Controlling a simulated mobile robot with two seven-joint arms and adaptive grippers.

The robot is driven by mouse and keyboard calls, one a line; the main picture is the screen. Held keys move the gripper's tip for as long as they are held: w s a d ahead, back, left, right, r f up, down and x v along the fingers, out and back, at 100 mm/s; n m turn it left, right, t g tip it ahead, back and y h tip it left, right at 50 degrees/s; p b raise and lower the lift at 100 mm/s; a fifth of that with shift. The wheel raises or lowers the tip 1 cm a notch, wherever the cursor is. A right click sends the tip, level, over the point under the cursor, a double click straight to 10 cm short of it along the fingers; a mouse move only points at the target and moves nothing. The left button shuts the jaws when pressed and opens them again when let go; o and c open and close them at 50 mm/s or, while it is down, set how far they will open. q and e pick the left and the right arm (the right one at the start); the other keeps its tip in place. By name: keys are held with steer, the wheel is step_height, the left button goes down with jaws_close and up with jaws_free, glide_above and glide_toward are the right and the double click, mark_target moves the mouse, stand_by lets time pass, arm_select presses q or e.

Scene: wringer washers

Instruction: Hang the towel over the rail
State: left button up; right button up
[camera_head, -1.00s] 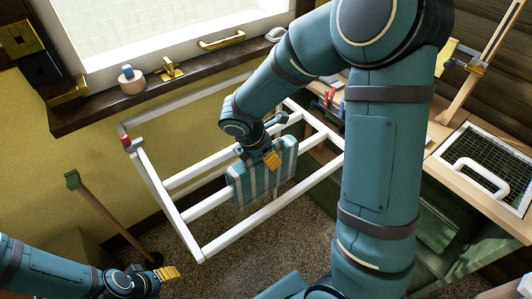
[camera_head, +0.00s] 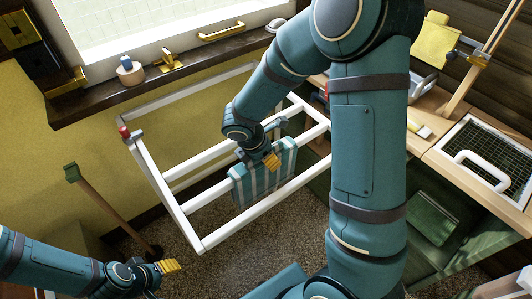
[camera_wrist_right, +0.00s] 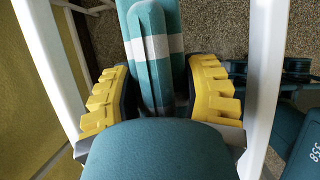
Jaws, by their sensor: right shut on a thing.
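A striped teal and white towel (camera_head: 262,181) hangs folded among the bars of a white rack, and one of the rack's inner rails (camera_head: 204,204) passes behind or under it. I cannot tell whether the towel straddles that rail. My right gripper (camera_head: 271,161) is shut on the towel's top edge. In the right wrist view the towel (camera_wrist_right: 153,45) stands between the two yellow fingers of the right gripper (camera_wrist_right: 160,95). My left gripper (camera_head: 170,266) is empty at the lower left, away from the rack; its finger gap is unclear.
The rack's front bar (camera_head: 262,208) lies just nearer than the towel. A windowsill (camera_head: 100,100) runs behind. A wooden-handled tool (camera_head: 105,205) leans at left. A counter with a white-framed mesh tray (camera_head: 490,150) stands at right, with a yellow cloth (camera_head: 435,40) beyond.

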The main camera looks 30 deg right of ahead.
steer(key=shift+f, duration=0.2)
steer(key=o, duration=1.3)
steer(key=shift+o, duration=0.2)
steer(key=shift+p+v, duration=2.6)
steer(key=shift+v, duration=0.95)
steer(key=shift+s, duration=0.1)
